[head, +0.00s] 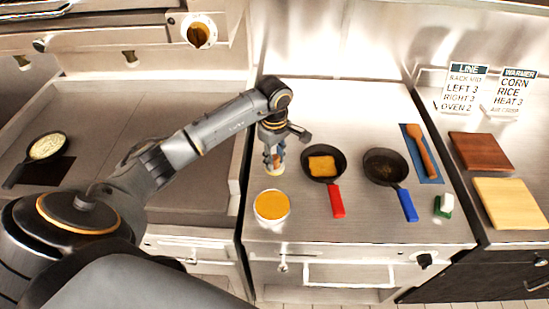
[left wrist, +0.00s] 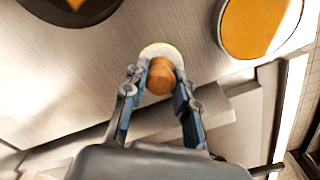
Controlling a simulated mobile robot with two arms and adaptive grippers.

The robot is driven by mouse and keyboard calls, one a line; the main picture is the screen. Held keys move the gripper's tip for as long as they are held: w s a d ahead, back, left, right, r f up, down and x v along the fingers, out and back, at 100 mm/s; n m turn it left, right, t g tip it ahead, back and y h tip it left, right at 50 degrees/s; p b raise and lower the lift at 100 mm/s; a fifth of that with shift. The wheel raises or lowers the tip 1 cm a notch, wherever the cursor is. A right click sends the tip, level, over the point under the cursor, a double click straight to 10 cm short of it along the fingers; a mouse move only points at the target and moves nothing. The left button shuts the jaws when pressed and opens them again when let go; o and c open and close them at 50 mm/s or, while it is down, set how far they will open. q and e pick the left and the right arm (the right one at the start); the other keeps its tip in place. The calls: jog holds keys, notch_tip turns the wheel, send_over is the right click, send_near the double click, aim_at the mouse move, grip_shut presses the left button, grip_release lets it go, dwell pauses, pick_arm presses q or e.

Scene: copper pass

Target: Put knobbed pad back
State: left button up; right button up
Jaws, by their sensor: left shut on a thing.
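The knobbed pad (left wrist: 160,79) shows in the left wrist view as a wooden knob on a pale round disc. My left gripper (left wrist: 160,98) is shut on its knob, with a finger on each side. In the head view my left gripper (head: 273,155) points down over the left part of the steel counter. The pale edge of the pad shows small below the fingers. I cannot tell whether the disc touches the counter. My right gripper is in neither view.
A pot of orange-yellow contents (head: 271,206) stands close in front. A red-handled pan (head: 332,194) with a toast-like slice is just right. A blue-handled pan (head: 386,167), a wooden utensil (head: 421,150) on a blue mat and a green-white block (head: 443,206) lie farther right.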

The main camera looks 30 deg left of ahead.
pick_arm(q)
jog(key=shift+f+p, duration=0.3)
jog(key=shift+f, duration=0.5)
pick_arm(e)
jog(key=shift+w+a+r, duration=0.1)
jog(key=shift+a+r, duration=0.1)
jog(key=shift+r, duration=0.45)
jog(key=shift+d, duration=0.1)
pick_arm(q)
jog(key=shift+f+b, duration=0.2)
jog(key=shift+b, duration=0.1)
jog(key=o, duration=1)
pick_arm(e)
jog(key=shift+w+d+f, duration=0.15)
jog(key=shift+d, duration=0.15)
pick_arm(q)
jog(key=shift+r, duration=0.1)
